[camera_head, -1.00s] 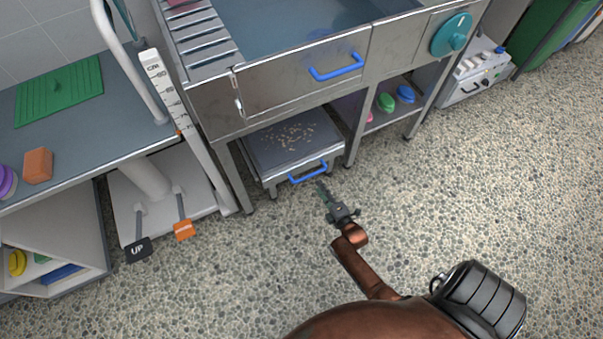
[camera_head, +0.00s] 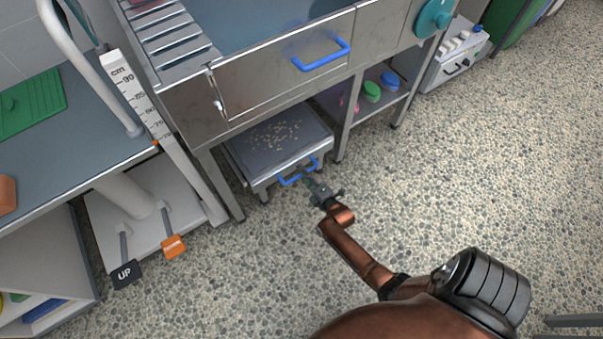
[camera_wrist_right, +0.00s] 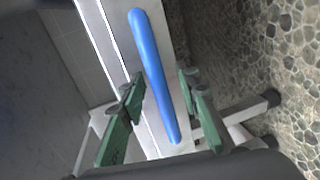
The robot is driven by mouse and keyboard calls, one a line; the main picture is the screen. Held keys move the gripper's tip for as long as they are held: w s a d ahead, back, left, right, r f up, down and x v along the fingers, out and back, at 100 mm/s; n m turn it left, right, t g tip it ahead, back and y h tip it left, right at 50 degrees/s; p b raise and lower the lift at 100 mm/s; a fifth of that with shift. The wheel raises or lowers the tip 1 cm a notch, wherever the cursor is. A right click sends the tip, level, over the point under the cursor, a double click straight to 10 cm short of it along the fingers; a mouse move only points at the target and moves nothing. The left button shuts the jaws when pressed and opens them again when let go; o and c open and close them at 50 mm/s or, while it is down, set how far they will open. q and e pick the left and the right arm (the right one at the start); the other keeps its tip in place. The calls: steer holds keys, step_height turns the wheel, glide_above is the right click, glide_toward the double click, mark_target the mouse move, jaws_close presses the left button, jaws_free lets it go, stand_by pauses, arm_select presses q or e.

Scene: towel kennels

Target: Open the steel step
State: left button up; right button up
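The steel step (camera_head: 262,142) is a low steel unit with a dark top strewn with crumbs, standing under the steel tub bench. Its blue handle (camera_head: 299,174) is on the front. In the right wrist view the blue handle (camera_wrist_right: 155,75) runs between the two green fingers of my right gripper (camera_wrist_right: 165,105). The fingers are apart, with a visible gap on each side of the handle. In the head view my right gripper (camera_head: 312,183) is right at the handle. My left gripper is not in view.
The steel tub bench (camera_head: 180,118) stands over the step, with a blue handle (camera_head: 322,55) on its front panel. Its leg (camera_head: 222,186) stands left of the step. A white scale base with an orange pedal (camera_head: 174,246) is at left. The pebbled floor in front is clear.

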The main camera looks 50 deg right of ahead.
jaws_close()
stand_by(0.3)
stand_by(0.4)
